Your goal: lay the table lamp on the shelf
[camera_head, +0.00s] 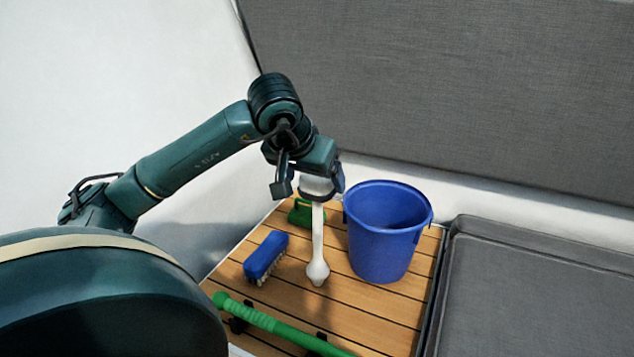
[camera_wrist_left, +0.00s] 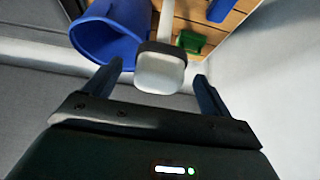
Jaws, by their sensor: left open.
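The white table lamp (camera_head: 317,240) shows in the head view over the wooden slatted surface (camera_head: 365,315). It has a pale head with a dark band, a thin stem and a rounded lower end. I cannot tell how the lower end meets the slats. My left gripper (camera_head: 313,180) is at the lamp's head, partly covering it. In the left wrist view the lamp's head (camera_wrist_left: 160,75) sits between the tips of the open fingers, with visible gaps at both sides. My right gripper is not in view. Which surface is the shelf is not clear.
A blue bucket (camera_head: 382,235) stands right of the lamp. A blue brush (camera_head: 265,254) lies to its left, and a green item (camera_head: 300,213) lies behind. A green-handled tool (camera_head: 275,325) lies in front. A grey padded seat (camera_head: 540,290) is at the right.

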